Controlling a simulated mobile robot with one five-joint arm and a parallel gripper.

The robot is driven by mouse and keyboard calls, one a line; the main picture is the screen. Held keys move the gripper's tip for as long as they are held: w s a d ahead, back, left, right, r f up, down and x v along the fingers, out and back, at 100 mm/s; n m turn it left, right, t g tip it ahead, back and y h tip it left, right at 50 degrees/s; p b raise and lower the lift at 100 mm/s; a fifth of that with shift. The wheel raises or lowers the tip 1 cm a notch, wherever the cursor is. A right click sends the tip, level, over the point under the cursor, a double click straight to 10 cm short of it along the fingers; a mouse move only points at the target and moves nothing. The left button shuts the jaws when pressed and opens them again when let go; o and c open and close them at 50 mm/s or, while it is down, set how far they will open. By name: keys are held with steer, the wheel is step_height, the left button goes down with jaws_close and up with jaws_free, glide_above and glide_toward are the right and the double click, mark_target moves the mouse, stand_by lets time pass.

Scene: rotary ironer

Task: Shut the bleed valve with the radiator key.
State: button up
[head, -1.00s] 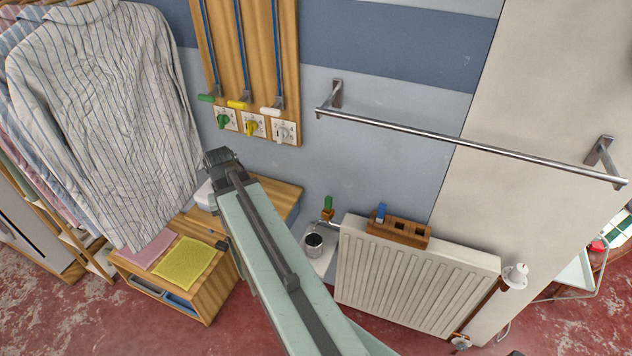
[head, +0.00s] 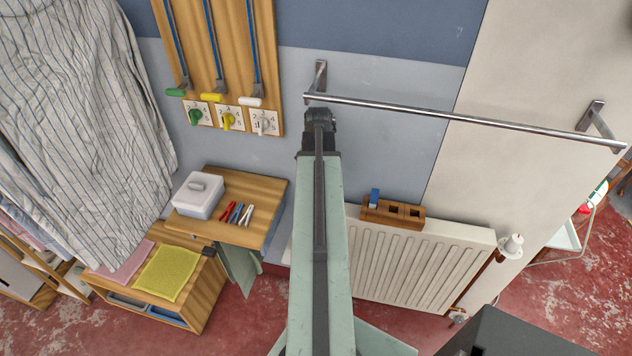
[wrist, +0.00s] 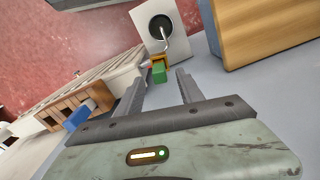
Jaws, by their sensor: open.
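My gripper (wrist: 160,86) is open and empty in the wrist view. Its fingers point at a green-handled piece (wrist: 159,72) on an orange-brown fitting, which looks like the radiator key on the bleed valve. The green handle shows between the fingertips; I cannot tell whether it is beyond them. A thin spout from the fitting reaches toward a dark cup (wrist: 160,28) on a white plate. The white radiator (head: 424,262) stands beside the fitting; it also shows in the wrist view (wrist: 103,72). In the head view my arm hides the valve, green handle and cup.
A wooden block (head: 381,211) with square holes and a blue piece (head: 374,197) sits on the radiator top. A metal rail (head: 450,120) runs above. A wooden shelf (head: 240,185) with a white box (head: 198,195) and coloured tools (head: 236,213) is at the left.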

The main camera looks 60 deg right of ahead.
step_height(320, 180, down, 6)
steer(key=b, duration=0.4)
steer(key=shift+r, duration=0.4)
steer(key=shift+c, duration=0.4)
